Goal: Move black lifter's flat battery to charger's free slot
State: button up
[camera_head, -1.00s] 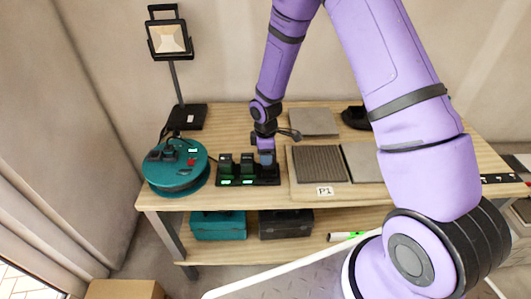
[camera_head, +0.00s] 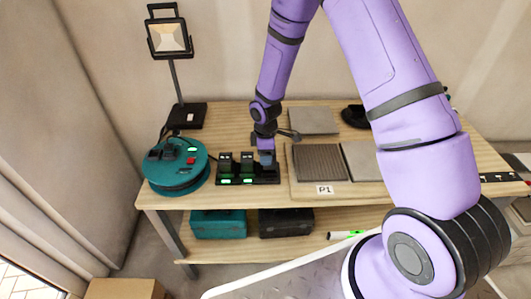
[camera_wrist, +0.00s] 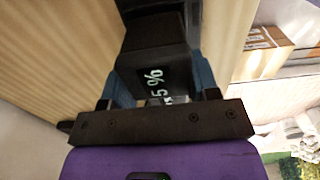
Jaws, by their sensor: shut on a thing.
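The black charger (camera_head: 233,182) stands at the front left of the workbench. Two dark batteries (camera_head: 226,164) (camera_head: 247,164) stand in its left and middle slots, with green lights below them. My gripper (camera_head: 266,157) is at its right end, pointing down over the third slot. It is shut on a dark battery (camera_wrist: 152,75) whose display reads about "5 %" in the wrist view. The fingers hide most of this battery in the head view, so I cannot tell whether it is fully seated. A black device (camera_head: 356,117), perhaps the lifter, is partly hidden behind my arm.
A teal cable reel (camera_head: 178,172) stands left of the charger, and a work lamp (camera_head: 170,38) behind it. A board with grey tiles (camera_head: 319,163) and a "P1" label lies close on the right. Teal and black cases (camera_head: 218,225) (camera_head: 286,223) sit on the lower shelf.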

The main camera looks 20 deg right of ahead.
jog(key=shift+f, duration=1.4)
dwell(2.1)
jog(key=o, duration=1)
notch_tip(320, 180, up, 11)
jog(key=s+d+r+m+t, duration=0.1)
jog(key=s+d+r+m, duration=0.15)
jog(key=r, duration=0.55)
jog(key=s+d+r+m+t+h, duration=0.1)
jog(key=s+r+m, duration=0.15)
jog(key=r, duration=0.55)
jog(key=s+d+r+m, duration=0.2)
jog(key=s+r, duration=0.2)
jog(key=r, duration=0.4)
jog(key=s+r+m+t, duration=0.1)
jog(key=s+r+m, duration=0.1)
jog(key=s, duration=0.5)
jog(key=s+d+r+m+t, duration=0.1)
jog(key=s+r+m, duration=0.2)
jog(key=s+r, duration=0.2)
jog(key=s+d+r+m+t+y, duration=0.1)
jog(key=s+r, duration=0.3)
jog(key=s, duration=0.4)
jog(key=shift+s+d+m, duration=0.25)
jog(key=shift+s+m, duration=0.05)
jog(key=shift+m, duration=0.4)
